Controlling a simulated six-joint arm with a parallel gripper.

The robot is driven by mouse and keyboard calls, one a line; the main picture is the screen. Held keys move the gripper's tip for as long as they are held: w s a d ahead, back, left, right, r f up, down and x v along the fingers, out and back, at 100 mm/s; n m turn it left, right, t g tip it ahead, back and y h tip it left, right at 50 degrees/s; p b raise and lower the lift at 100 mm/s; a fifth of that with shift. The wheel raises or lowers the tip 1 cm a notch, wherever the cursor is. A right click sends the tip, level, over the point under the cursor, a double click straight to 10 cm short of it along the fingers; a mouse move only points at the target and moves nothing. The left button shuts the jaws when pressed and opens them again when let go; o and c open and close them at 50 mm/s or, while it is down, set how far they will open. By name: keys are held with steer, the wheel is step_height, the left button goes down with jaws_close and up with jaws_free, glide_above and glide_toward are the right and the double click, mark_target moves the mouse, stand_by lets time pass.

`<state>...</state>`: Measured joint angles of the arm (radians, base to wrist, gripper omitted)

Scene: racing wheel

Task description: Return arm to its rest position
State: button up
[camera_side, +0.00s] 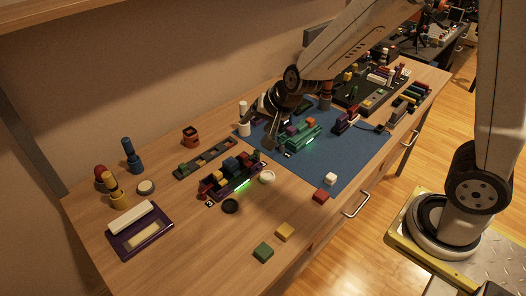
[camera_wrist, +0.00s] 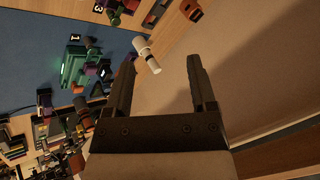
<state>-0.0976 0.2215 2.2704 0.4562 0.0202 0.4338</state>
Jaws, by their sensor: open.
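My gripper (camera_side: 271,137) hangs above the desk near the left part of the blue mat (camera_side: 345,165) in the side view. In the wrist view my gripper (camera_wrist: 163,88) shows two dark fingers spread apart with nothing between them. A green tray with coloured blocks (camera_side: 298,138) lies on the mat just right of the gripper, and it also shows in the wrist view (camera_wrist: 74,66). A white upright cylinder (camera_side: 243,118) stands left of the gripper, close to the back wall. In the wrist view the white cylinder (camera_wrist: 147,54) appears beside the left finger.
A lit tray of blocks (camera_side: 230,180) lies left of the mat. A dark rack (camera_side: 366,95) stands at the back right.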

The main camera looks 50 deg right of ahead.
steer(key=s+d+f+n+g, duration=0.1)
steer(key=s+d+n+g, duration=0.1)
steer(key=s+n, duration=0.2)
steer(key=s+d+f+n+g, duration=0.2)
steer(key=s+n, duration=0.3)
steer(key=s, duration=0.6)
steer(key=shift+d+g+h, duration=0.2)
steer(key=shift+g+h, duration=0.1)
steer(key=shift+h, duration=0.1)
